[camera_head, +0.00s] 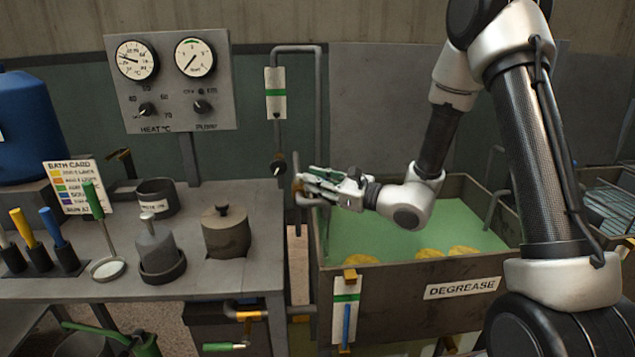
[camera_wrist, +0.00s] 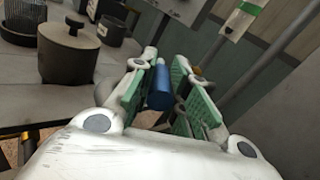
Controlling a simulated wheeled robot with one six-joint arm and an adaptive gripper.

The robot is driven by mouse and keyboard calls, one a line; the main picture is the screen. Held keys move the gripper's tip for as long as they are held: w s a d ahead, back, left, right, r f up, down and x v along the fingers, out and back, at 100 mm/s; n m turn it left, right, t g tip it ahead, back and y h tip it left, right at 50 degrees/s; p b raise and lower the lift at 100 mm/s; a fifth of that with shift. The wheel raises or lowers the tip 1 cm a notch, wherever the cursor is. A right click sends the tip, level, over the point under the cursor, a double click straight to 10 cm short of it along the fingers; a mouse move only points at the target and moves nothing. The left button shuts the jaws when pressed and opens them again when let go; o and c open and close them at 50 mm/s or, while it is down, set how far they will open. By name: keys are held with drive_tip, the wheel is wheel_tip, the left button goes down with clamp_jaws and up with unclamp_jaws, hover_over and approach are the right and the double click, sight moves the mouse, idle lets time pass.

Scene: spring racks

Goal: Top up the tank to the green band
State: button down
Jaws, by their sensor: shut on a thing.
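The tank (camera_head: 390,292), labelled DEGREASE, holds green liquid (camera_head: 400,232) with yellow pieces in it. On its front is a level gauge (camera_head: 345,312) with a green band; the blue column in it reaches to just below that band. In the wrist view my gripper (camera_wrist: 178,95) is shut on a blue handle (camera_wrist: 160,88), which lies between the green finger pads. The handle is hidden in the head view.
A green-handled lever (camera_head: 224,347) is on the low pipe. A wall gauge (camera_head: 275,93) with a green band hangs above a black knob (camera_head: 278,167). The bench (camera_head: 200,270) carries a lidded pot (camera_head: 227,232). A dial panel (camera_head: 172,82) is behind it.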

drive_tip(key=c, duration=1.3)
unclamp_jaws()
drive_tip(key=shift+d, duration=0.1)
